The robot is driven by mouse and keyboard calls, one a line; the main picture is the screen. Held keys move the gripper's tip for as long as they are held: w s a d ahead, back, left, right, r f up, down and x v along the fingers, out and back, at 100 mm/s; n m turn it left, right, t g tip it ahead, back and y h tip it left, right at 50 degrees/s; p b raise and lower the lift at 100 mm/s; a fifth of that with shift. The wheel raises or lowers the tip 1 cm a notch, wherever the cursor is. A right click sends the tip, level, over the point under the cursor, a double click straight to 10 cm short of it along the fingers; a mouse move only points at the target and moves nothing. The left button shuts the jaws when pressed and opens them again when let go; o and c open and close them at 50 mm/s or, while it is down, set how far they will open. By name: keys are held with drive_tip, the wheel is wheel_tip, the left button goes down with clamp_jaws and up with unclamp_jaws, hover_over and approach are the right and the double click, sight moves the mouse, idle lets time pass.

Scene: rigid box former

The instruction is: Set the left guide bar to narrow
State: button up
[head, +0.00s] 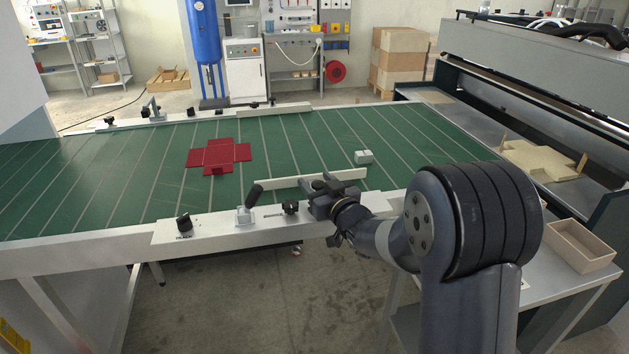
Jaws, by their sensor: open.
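A pale near guide bar (345,175) lies along the near side of the green striped belt (100,180). A pale far guide bar (285,109) runs along the belt's far side. I cannot tell from the picture which one is called left. My gripper (322,185) is open and empty at the near bar, over the near rail (110,245), and hides part of the bar. Left of my gripper on this rail are a black knob (290,207), a clamp with a tilted black handle (254,195) and a black dial (184,222) with unreadable lettering below.
A red cross-shaped blank (218,154) lies flat on the belt, and a small grey block (364,157) sits right of it. A machine (540,75) with a tan blank (540,160) stands right. An empty wooden tray (580,246) is at the lower right.

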drive_tip(key=v, duration=0.9)
drive_tip(key=shift+b, duration=0.35)
drive_tip(key=p+x, duration=0.1)
drive_tip(key=x, duration=0.9)
drive_tip(key=shift+w+a, duration=0.1)
drive_tip(key=shift+w+a+r, duration=0.1)
drive_tip(key=shift+w, duration=0.05)
drive_tip(key=shift+s+d+p, duration=0.2)
drive_tip(key=shift+s+p, duration=0.05)
drive_tip(key=shift+s, duration=0.35)
drive_tip(key=shift+s+d+p, duration=0.15)
drive_tip(key=shift+s+p, duration=0.1)
drive_tip(key=shift+s, duration=0.4)
